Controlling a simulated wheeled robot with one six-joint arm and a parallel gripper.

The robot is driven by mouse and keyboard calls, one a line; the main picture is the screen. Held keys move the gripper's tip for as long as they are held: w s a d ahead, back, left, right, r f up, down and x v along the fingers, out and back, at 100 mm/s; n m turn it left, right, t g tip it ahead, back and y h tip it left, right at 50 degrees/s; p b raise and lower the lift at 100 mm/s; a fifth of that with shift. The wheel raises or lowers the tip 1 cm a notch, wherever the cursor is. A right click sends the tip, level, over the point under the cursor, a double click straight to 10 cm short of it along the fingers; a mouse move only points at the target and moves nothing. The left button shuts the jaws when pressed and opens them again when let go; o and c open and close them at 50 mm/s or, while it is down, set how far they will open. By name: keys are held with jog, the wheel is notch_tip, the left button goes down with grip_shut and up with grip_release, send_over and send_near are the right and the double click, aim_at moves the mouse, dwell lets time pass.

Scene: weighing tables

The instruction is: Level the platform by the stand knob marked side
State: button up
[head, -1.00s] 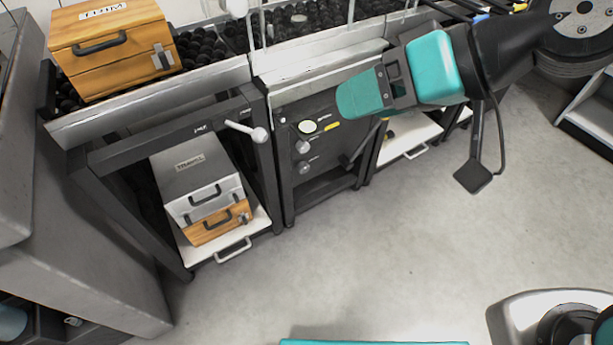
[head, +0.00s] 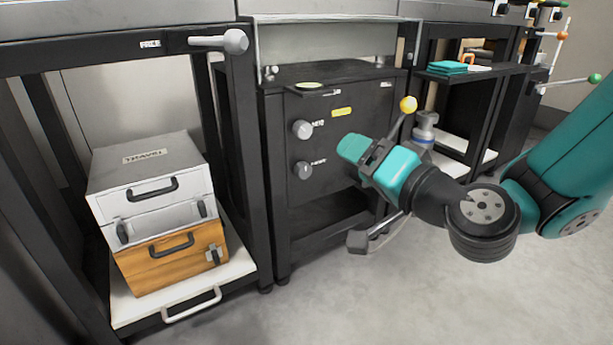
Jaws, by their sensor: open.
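A dark stand (head: 350,195) stands between two black frames in the head view. Its front has two round grey knobs, an upper knob (head: 302,129) and a lower knob (head: 302,170). Each has a small white label beside it, too small to read surely, so I cannot tell which is marked side.
A grey case (head: 150,175) on a wooden case (head: 170,262) fills the white pull-out shelf (head: 240,265) at left. A grey handle (head: 220,41) juts out above. A yellow-balled lever (head: 408,104) rises behind my gripper. Floor at front right is clear.

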notch_tip(320, 180, down, 3)
jog(key=p, duration=1.3)
send_near(305, 133)
jog(key=shift+m+t+h, duration=0.4)
jog(key=x, duration=0.8)
jog(key=shift+s+a, duration=0.2)
jog(key=shift+a, duration=0.15)
jog(key=shift+w+a+f, duration=0.1)
jog(key=shift+w+a, duration=0.2)
jog(key=shift+w, duration=0.25)
jog(key=shift+c, duration=0.2)
jog(key=c, duration=0.9)
